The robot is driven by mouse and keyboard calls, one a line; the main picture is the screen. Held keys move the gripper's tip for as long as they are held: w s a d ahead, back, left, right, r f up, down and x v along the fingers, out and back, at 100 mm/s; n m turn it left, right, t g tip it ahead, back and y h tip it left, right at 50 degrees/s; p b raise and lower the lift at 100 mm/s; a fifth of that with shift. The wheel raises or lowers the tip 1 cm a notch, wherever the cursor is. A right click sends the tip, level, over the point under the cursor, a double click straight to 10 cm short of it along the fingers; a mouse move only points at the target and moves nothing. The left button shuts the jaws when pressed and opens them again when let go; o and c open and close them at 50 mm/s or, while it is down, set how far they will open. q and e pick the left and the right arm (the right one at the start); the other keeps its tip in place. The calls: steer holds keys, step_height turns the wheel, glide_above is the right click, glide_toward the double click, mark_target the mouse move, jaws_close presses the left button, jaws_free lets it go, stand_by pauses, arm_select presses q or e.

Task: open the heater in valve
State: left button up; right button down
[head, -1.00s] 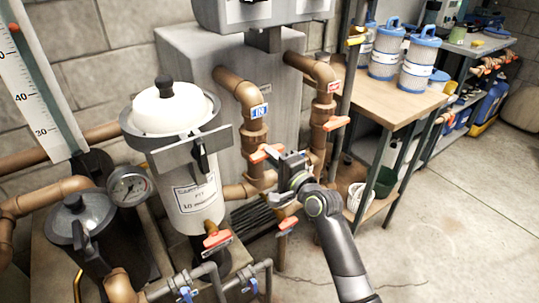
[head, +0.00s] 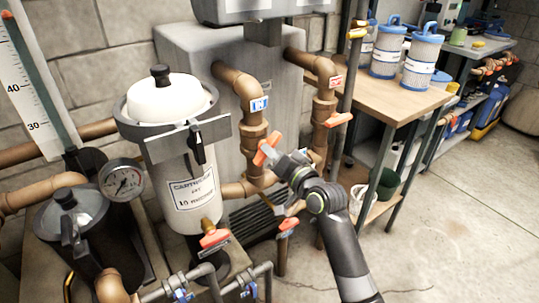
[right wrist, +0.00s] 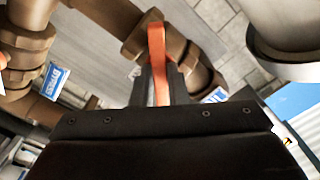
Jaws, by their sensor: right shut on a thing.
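The heater in valve has an orange handle (head: 267,149) on the copper pipe below the blue IN label (head: 259,104). The handle now slants up to the right in the head view. My right gripper (head: 276,157) is shut on this handle, coming from the lower right. In the right wrist view the orange handle (right wrist: 157,55) runs between the dark fingers (right wrist: 157,88). The fingers hide part of the handle and the valve body. My left gripper is not in view.
A second copper pipe with a red label (head: 335,81) and its own orange handle (head: 338,119) stands to the right. A white-lidded filter canister (head: 170,97) and a pressure gauge (head: 122,180) are to the left. A wooden table (head: 400,92) holds blue-capped cartridges. Open floor lies at right.

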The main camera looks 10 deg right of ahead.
steer(key=n+b, duration=0.4)
steer(key=n, duration=0.5)
steer(key=shift+n+b, duration=0.3)
steer(key=shift+b, duration=0.05)
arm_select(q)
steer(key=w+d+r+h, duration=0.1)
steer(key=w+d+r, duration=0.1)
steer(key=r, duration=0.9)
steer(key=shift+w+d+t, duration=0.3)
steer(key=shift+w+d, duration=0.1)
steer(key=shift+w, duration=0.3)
arm_select(e)
steer(key=c, duration=1.3)
jaws_free()
arm_select(q)
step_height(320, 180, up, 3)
steer(key=p, duration=0.2)
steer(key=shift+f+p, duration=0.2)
steer(key=shift+p, duration=0.15)
arm_select(e)
steer(key=v, duration=0.7)
